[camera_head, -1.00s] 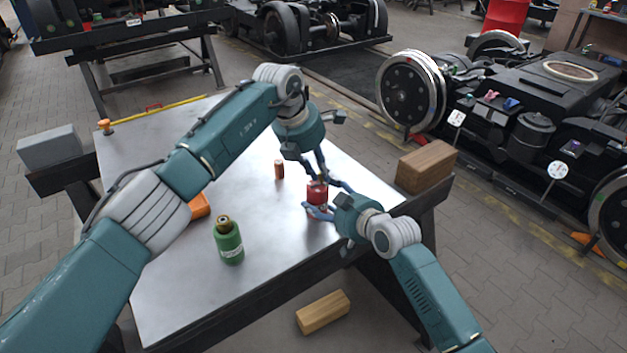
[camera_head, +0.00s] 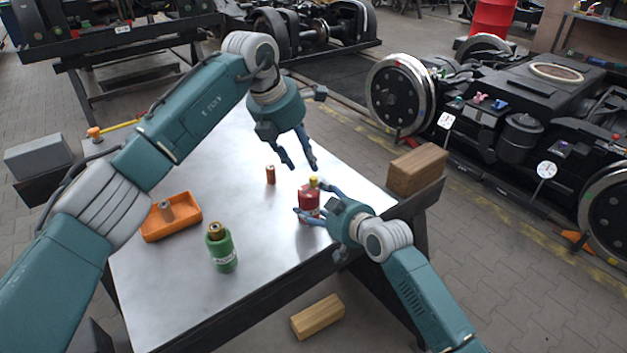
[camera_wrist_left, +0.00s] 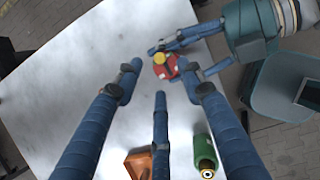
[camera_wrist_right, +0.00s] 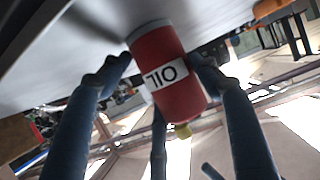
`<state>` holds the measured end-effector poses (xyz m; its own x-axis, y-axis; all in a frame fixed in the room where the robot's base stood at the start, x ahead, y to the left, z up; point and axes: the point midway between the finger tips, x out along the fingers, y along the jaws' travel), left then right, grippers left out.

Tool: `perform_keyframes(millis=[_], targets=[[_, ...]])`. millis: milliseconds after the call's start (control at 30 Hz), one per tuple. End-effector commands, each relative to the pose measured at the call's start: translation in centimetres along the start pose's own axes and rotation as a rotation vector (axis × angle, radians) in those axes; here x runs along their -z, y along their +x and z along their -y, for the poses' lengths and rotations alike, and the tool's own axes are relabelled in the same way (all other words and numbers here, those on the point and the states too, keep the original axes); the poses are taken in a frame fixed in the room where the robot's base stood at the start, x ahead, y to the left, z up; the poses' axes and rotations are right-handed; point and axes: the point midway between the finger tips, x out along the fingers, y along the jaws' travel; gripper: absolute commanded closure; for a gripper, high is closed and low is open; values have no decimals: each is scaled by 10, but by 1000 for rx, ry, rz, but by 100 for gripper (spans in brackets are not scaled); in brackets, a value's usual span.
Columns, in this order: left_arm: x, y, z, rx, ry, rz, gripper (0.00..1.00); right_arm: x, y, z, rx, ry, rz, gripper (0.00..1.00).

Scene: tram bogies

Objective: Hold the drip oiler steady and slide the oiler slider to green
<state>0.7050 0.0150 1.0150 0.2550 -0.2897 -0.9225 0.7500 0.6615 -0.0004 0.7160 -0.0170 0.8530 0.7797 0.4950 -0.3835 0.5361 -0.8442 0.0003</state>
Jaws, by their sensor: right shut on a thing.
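The drip oiler appears to be the red can (camera_head: 309,203) with a white OIL label and a yellow knob on top. It stands near the right side of the metal table. My right gripper (camera_head: 311,197) is shut around its body; the right wrist view shows fingers on both sides of the can (camera_wrist_right: 170,85). My left gripper (camera_head: 299,166) is open and empty, above and left of the can. In the left wrist view its fingers are spread, and the can's top with the yellow knob (camera_wrist_left: 160,58) lies beyond them. I cannot make out the slider's position.
A green bottle (camera_head: 222,250) with a brass top stands at the table's front. An orange tray (camera_head: 176,232) holding a small cylinder is at its left. A copper cylinder (camera_head: 270,174) stands behind the red can. A wooden block (camera_head: 416,169) lies at the right edge.

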Motion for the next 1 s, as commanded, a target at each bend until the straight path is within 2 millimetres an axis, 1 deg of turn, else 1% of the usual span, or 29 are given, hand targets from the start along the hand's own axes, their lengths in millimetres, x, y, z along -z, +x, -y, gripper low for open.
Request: perform_keyframes(millis=[33,100,233,400,600,633,733,1000], targets=[[-1,-11,-1,-3,1,3,61,-2,0,0,-1,0,3,67],[0,-23,0,-2,1,2,61,-2,0,0,-1,0,3,67],[-1,-38,0,0,1,2,61,-1,0,0,-1,0,2,67],[0,-46,0,1,1,1,61,-1,0,0,-1,0,2,67],[0,-46,1,1,1,1,61,-1,0,0,-1,0,2,67],[0,-46,1,1,1,1,61,-1,0,0,-1,0,2,36],[0,-46,1,1,1,1,61,-1,0,0,-1,0,1,16],[-1,-46,1,1,1,1,61,-1,0,0,0,0,2,16]])
